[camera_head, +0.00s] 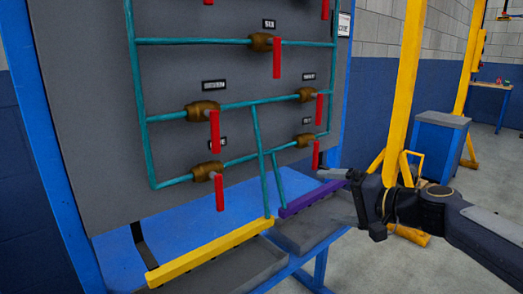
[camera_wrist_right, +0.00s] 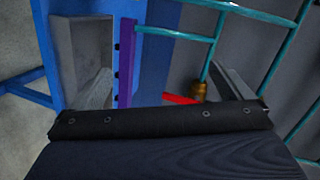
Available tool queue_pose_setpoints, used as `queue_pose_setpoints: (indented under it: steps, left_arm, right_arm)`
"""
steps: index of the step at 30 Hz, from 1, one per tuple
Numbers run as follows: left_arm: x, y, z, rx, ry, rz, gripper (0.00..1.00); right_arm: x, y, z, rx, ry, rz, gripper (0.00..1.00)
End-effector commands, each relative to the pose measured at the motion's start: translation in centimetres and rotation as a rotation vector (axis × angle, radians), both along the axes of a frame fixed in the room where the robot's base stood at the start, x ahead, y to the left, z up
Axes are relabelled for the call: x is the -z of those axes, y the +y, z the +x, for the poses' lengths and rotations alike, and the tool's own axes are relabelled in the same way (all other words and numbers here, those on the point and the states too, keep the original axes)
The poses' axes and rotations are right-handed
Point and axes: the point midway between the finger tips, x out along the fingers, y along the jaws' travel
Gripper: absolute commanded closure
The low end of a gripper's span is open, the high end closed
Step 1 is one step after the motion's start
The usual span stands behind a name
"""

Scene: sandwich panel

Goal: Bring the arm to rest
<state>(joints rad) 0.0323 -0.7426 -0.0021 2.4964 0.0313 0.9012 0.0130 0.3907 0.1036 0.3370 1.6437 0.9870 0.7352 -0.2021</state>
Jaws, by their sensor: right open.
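My right arm (camera_head: 475,225) comes in from the right, and its gripper (camera_head: 335,188) is open and empty in front of the lower right of the pipe panel. In the right wrist view the two grey fingers stand wide apart, with nothing held between them (camera_wrist_right: 168,92). The lower right red valve handle (camera_head: 316,155) hangs just above the gripper. A red handle (camera_wrist_right: 180,99) also shows between the fingers in the wrist view; contact cannot be made out. My left gripper is not in view.
The grey panel (camera_head: 90,120) carries teal pipes and several brass valves with red handles. A purple bar (camera_head: 305,201), a yellow bar (camera_head: 210,252) and grey trays (camera_head: 230,268) lie below. A yellow post (camera_head: 405,80) and blue cabinet (camera_head: 436,145) stand to the right.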

Motion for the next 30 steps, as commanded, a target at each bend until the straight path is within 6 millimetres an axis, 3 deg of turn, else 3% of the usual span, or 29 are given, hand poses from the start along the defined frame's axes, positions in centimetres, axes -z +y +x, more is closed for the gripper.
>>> queue_pose_setpoints:
  steps: [1,3,6,9,15,20,21,22,30]
  left_arm:
    - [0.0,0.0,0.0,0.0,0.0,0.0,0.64]
    - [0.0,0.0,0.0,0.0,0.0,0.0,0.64]
    - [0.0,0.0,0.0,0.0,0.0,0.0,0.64]
    - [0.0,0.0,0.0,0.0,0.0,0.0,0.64]
    - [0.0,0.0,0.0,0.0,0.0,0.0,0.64]
    - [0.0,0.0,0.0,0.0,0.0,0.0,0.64]
    - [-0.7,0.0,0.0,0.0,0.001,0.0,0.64]
    - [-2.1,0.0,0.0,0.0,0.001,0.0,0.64]
    - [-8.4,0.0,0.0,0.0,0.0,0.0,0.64]
  right_arm:
    - [1.1,1.1,-3.9,-0.034,0.015,-0.113,0.01]
    - [3.5,1.5,-8.8,-0.073,0.05,-0.257,0.01]
    - [7.0,1.2,-14.9,-0.111,0.097,-0.425,0.01]
    - [10.1,0.5,-19.6,-0.136,0.135,-0.546,0.01]
    - [15.1,-0.8,-26.4,-0.17,0.185,-0.711,0.01]
    - [19.0,-1.6,-30.7,-0.194,0.215,-0.813,0.01]
    - [19.0,-1.8,-31.3,-0.199,0.219,-0.831,0.01]
    - [17.3,-1.8,-31.0,-0.197,0.22,-0.827,0.01]
    - [11.0,-1.8,-30.9,-0.197,0.221,-0.825,0.01]
